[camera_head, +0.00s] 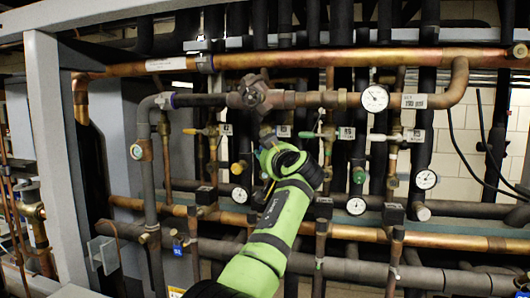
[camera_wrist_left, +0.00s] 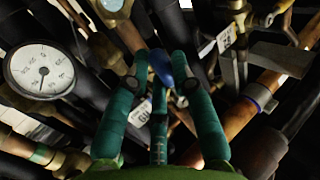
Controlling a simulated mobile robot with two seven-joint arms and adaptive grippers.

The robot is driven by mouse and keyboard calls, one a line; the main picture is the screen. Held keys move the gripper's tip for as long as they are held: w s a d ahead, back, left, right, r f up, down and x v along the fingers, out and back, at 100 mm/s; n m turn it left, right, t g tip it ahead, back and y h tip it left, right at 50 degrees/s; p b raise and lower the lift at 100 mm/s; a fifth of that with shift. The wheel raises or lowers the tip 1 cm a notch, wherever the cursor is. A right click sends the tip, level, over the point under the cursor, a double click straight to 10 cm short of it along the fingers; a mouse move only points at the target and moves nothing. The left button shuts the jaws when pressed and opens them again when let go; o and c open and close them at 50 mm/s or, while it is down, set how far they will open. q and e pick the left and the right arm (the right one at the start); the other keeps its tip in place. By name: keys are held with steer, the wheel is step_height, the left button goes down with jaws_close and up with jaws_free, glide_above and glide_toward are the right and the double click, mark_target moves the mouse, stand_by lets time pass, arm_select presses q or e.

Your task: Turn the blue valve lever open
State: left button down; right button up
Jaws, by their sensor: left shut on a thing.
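The blue valve lever (camera_wrist_left: 161,68) shows in the left wrist view between the two teal fingers of my left gripper (camera_wrist_left: 161,78). The fingers are closed in on it from both sides. In the head view my green left arm reaches up from the bottom middle, and its gripper (camera_head: 268,137) is at the pipes below a round dark valve (camera_head: 254,93). There the wrist and hand hide the blue lever, so its angle is hard to tell. My right gripper is not in view.
Copper and black pipes crowd around the hand. Pressure gauges sit nearby, one at upper right (camera_head: 375,98) and one close to the hand in the wrist view (camera_wrist_left: 41,70). A grey frame post (camera_head: 55,150) stands left.

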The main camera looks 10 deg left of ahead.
arm_select(q)
steer(key=c, duration=1)
jaws_free()
steer(key=shift+d, duration=0.1)
steer(key=v, duration=1.2)
steer(key=shift+f, duration=0.1)
